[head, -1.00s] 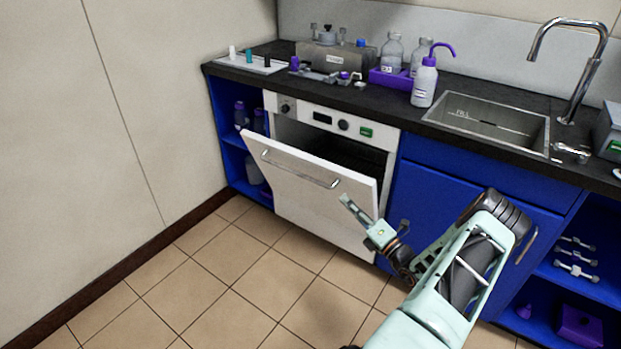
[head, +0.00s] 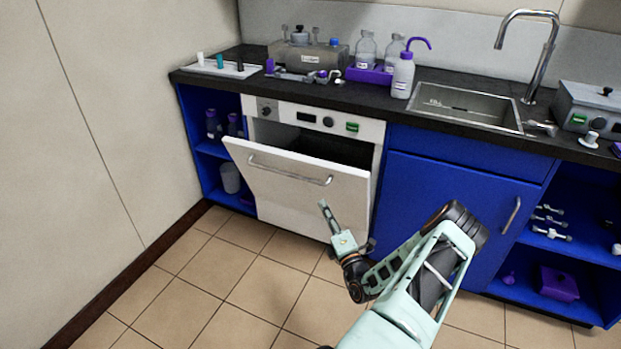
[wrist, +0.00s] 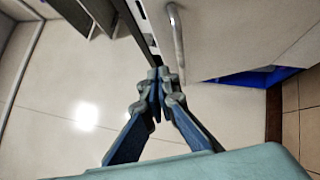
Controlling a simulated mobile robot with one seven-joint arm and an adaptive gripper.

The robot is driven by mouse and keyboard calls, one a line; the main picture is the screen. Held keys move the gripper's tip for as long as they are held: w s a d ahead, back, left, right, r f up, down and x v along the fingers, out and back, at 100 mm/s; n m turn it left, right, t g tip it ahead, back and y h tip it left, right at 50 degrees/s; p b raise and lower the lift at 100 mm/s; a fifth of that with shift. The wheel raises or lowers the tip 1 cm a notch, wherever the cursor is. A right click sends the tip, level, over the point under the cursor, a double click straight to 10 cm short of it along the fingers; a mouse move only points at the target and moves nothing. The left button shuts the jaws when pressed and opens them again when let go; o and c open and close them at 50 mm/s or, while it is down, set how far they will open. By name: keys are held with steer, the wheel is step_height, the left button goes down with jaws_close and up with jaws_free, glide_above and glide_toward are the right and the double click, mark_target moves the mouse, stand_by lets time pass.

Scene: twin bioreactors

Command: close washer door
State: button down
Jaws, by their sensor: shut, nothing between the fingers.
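The washer door (head: 290,198) is a white panel with a metal bar handle (head: 290,170). It leans out from the top, partly open, with a dark gap behind it under the washer's control panel (head: 318,118). My gripper (head: 322,204) is shut and empty, in front of the door's right part, below the handle's right end in the head view. In the wrist view my fingertips (wrist: 158,76) are together, close to a panel edge and the bar handle (wrist: 179,45). I cannot tell whether they touch the door.
A dark counter (head: 365,96) above holds bottles, a rack and a sink (head: 465,108). A blue cabinet (head: 440,185) stands right of the washer, with open shelves farther right. Open blue shelves (head: 208,150) stand left. The tiled floor (head: 200,270) before the door is clear.

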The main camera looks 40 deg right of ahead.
steer(key=b, duration=0.2)
glide_toward(313, 165)
steer(key=w+a, duration=0.2)
steer(key=w, duration=0.2)
steer(key=shift+w+d+r+b, duration=0.2)
steer(key=shift+w+d+r, duration=0.05)
steer(key=shift+d, duration=0.4)
steer(key=shift+w+d+r+b, duration=0.2)
steer(key=shift+d+r, duration=0.05)
steer(key=shift+d, duration=0.35)
steer(key=shift+w+d+r+b, duration=0.2)
steer(key=shift+w+d, duration=0.05)
steer(key=shift+d, duration=0.4)
